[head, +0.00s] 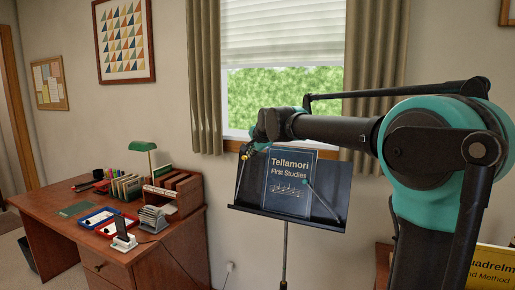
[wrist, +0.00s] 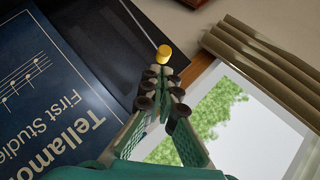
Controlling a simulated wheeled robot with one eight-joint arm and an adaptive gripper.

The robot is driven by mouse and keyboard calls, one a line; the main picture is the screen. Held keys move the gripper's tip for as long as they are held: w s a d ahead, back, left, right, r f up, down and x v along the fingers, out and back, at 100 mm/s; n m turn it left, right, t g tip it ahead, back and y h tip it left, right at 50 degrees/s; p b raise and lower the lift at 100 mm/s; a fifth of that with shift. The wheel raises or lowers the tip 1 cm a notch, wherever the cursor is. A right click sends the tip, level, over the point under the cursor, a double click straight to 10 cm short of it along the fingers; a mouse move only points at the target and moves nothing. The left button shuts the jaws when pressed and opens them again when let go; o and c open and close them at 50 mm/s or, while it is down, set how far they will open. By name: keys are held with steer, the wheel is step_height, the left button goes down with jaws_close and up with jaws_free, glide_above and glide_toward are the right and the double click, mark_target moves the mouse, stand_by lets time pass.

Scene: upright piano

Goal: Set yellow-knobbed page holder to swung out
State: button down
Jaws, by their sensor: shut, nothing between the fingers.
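The yellow knob of the page holder (head: 244,157) shows at the upper left of the music stand (head: 333,190). Its thin arm runs down to the stand's lower left and appears to lie left of the book (head: 290,182), clear of the cover. In the wrist view the yellow knob (wrist: 164,53) sits just beyond the tips of my gripper (wrist: 163,75), near the stand's edge. The fingertips are close together and empty; I cannot tell whether they touch the knob. In the head view my gripper (head: 250,147) is small and partly hidden by my wrist.
The window (head: 285,95) and curtain (head: 205,85) are close behind the stand. A desk (head: 165,255) with several items stands at left. A yellow book (head: 493,268) is at lower right.

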steer(key=shift+a+f, duration=0.2)
steer(key=shift+a, duration=0.15)
steer(key=shift+w+a+r+n+g+h, duration=0.15)
steer(key=shift+w+a+n+g+h, duration=0.15)
steer(key=shift+a, duration=0.45)
steer(key=shift+w+a+r+n+g+h, duration=0.2)
steer(key=shift+w+a+h, duration=0.15)
steer(key=shift+a, duration=0.4)
steer(key=shift+d+f, duration=0.1)
steer(key=shift+d, duration=0.05)
